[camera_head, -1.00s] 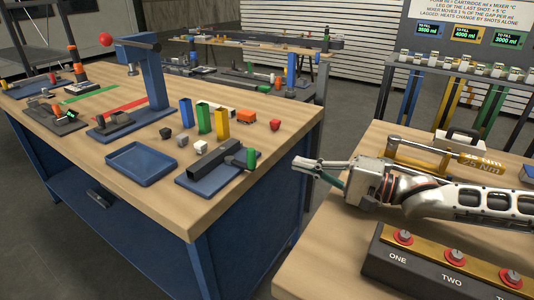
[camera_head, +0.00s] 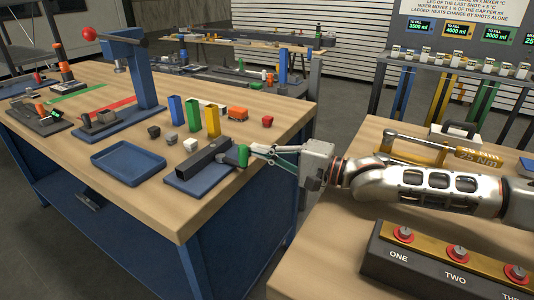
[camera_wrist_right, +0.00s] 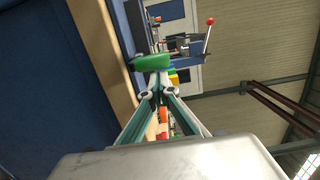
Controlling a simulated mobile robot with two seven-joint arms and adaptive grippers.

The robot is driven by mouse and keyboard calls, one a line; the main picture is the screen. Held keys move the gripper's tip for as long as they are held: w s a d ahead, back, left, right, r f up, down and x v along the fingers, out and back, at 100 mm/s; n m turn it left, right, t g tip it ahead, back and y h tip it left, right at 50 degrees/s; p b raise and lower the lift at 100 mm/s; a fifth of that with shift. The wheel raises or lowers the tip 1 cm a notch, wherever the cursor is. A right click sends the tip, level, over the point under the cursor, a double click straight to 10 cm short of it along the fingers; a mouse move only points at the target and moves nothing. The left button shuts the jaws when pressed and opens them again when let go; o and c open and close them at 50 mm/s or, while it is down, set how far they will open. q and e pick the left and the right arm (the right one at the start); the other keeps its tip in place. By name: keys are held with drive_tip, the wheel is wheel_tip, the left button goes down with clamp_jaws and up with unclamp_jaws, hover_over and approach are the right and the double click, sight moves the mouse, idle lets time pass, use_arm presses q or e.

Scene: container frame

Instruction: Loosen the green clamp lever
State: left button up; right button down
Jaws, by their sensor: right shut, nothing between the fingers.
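The green clamp lever (camera_head: 243,155) stands at the right end of a dark bar clamp (camera_head: 205,158) on a blue base plate (camera_head: 190,182), near the workbench's right edge. My right gripper (camera_head: 254,149) is shut and empty, its fingertips right beside the lever on its right side. In the right wrist view the green lever (camera_wrist_right: 152,62) lies just beyond the closed fingertips (camera_wrist_right: 156,95). I cannot tell whether they touch it. My left gripper does not show.
A blue tray (camera_head: 128,162) lies left of the clamp. A button box (camera_head: 450,265) sits on the near right table.

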drive_tip(key=shift+r, duration=0.1)
drive_tip(key=shift+s+a+p, duration=0.45)
drive_tip(key=shift+s+p, duration=0.25)
drive_tip(key=shift+s, duration=0.05)
drive_tip(key=shift+s+a+p, duration=0.5)
drive_tip(key=shift+s+p, duration=0.2)
drive_tip(key=shift+s, duration=0.1)
drive_tip(key=shift+s+a+p, duration=0.45)
drive_tip(key=shift+s+p, duration=0.25)
drive_tip(key=shift+s, duration=0.05)
